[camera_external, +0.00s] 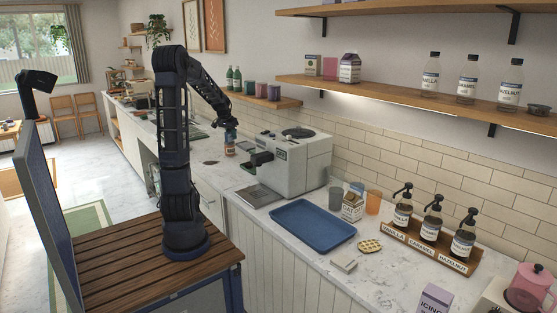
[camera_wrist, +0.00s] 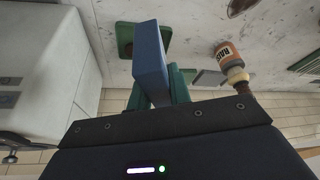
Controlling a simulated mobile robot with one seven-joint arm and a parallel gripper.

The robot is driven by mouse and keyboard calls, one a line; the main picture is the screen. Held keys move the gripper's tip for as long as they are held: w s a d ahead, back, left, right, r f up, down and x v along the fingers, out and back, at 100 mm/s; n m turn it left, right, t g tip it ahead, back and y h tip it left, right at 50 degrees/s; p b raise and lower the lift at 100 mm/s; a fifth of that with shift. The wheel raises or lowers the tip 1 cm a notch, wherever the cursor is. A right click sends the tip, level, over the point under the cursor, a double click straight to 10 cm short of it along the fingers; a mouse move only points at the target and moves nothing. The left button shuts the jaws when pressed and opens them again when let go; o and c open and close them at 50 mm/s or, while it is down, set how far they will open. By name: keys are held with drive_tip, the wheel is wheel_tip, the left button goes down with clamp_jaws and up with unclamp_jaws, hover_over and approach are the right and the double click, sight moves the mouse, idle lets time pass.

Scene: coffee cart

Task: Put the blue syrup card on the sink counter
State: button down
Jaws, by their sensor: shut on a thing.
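My gripper (camera_external: 229,123) is over the far part of the counter, beyond the coffee machine. In the wrist view, its green fingers are shut on a blue card-like block (camera_wrist: 150,62), which is held above the counter. The card is too small to make out clearly in the external view. The sink counter (camera_external: 203,149) is the pale marble stretch around the sink, left of my gripper. It also shows below the card in the wrist view (camera_wrist: 200,25).
A bottle with an orange label (camera_external: 230,145) stands on the counter very close to my gripper; it also shows in the wrist view (camera_wrist: 228,57). The white coffee machine (camera_external: 305,160) stands nearer. A blue tray (camera_external: 313,224) and syrup rack (camera_external: 400,240) are further right.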

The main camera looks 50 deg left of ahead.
drive_tip(key=f, duration=0.7)
drive_tip(key=s+f, duration=0.1)
drive_tip(key=f, duration=0.6)
drive_tip(key=a+f, duration=0.1)
drive_tip(key=f, duration=0.6)
drive_tip(key=shift+s+f, duration=0.1)
drive_tip(key=shift+s, duration=0.25)
drive_tip(key=shift+f, duration=0.1)
drive_tip(key=c, duration=1.3)
unclamp_jaws()
drive_tip(key=v, duration=1.2)
drive_tip(key=shift+d, duration=0.1)
